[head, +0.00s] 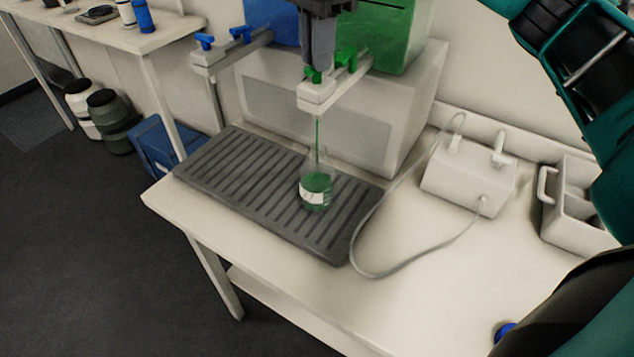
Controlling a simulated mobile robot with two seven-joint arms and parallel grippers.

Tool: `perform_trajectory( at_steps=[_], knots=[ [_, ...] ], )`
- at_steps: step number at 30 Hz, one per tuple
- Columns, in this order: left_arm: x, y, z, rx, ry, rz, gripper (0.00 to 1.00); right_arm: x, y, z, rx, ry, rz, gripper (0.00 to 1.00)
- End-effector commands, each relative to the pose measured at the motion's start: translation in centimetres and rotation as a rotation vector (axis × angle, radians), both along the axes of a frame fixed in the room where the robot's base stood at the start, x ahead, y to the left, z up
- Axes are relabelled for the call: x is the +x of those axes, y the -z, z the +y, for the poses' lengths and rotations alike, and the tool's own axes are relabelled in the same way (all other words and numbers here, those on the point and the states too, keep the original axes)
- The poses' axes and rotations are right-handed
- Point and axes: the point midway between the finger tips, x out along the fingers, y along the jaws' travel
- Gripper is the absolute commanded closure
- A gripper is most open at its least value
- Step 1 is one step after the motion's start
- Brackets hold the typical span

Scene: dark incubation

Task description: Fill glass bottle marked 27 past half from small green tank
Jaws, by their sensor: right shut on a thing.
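The glass bottle (318,183) stands upright on the dark ribbed drip tray (235,180), under the tap block (322,93) of the green tank (400,40). Its white label (311,197) is too small to read surely. Green liquid fills its wide lower part, to a little above the label. A thin green stream (317,132) runs from the tap block into the bottle's neck. My right gripper (315,68) comes down from the top edge and is shut on the front green tap lever (311,75). My left gripper is out of view.
A second green lever (347,60) sits behind. A blue tank (270,22) with blue levers (240,33) is to the left. A white device (468,180) with a looping cable (375,272) and a grey caddy (570,205) stand right.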

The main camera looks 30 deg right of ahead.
Motion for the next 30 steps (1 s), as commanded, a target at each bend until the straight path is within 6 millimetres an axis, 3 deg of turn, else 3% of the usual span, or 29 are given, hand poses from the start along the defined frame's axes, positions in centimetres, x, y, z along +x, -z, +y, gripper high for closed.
perform_trajectory(
  at_steps=[8, 30],
  knots=[
    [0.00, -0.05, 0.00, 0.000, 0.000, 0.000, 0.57, 0.01, -0.03, 0.00, 0.000, 0.044, 0.000, 1.00],
    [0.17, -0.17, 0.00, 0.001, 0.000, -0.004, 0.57, 0.02, -0.02, 0.00, 0.001, 1.004, -0.001, 1.00]
  ],
)
